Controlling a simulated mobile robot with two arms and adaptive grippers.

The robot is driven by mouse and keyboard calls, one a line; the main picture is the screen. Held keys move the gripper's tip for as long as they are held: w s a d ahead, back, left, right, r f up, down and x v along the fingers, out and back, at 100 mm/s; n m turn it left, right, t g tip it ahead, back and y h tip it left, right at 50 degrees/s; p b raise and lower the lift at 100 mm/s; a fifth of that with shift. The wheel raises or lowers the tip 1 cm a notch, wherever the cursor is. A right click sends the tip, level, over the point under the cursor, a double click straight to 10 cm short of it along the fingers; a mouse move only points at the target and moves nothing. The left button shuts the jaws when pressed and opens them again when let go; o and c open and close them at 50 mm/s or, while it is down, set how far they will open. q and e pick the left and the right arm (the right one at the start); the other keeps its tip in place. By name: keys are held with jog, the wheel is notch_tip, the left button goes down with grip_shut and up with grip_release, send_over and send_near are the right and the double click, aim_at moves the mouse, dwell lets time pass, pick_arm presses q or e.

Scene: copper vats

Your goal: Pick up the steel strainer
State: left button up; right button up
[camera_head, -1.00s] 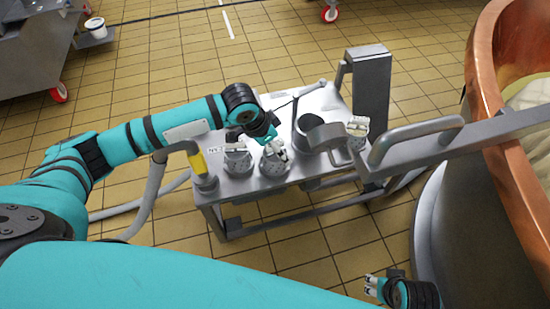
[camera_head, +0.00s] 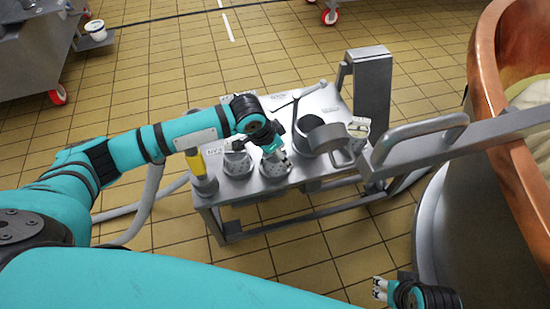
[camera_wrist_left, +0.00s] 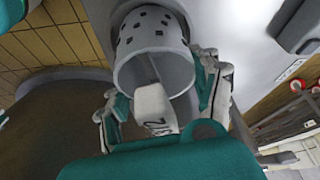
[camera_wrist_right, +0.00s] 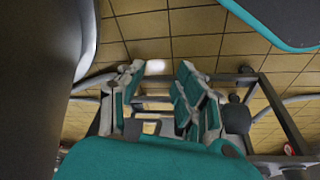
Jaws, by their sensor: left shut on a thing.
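A perforated steel strainer (camera_head: 274,170) stands near the front edge of the steel table, in the middle of a row of vessels. It fills the upper middle of the left wrist view (camera_wrist_left: 155,60), with rows of dark holes and a pale numbered tag (camera_wrist_left: 153,108) at its near side. My left gripper (camera_head: 277,154) is over it, fingers on both sides of the tag and rim, shut on it. The exact contact is partly hidden. My right gripper (camera_head: 379,289) is low at the lower right, away from the table; its fingers stand apart and empty in the right wrist view (camera_wrist_right: 157,90).
Another perforated vessel (camera_head: 237,163) stands just left, beside a yellow-handled item (camera_head: 196,163). A larger steel pot (camera_head: 318,135) and a pale vessel (camera_head: 358,128) stand right. A steel rail (camera_head: 440,140) and copper vat (camera_head: 492,75) bound the right side.

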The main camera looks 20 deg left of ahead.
pick_arm(q)
jog(key=shift+c, duration=1.1)
jog(key=shift+r, duration=0.15)
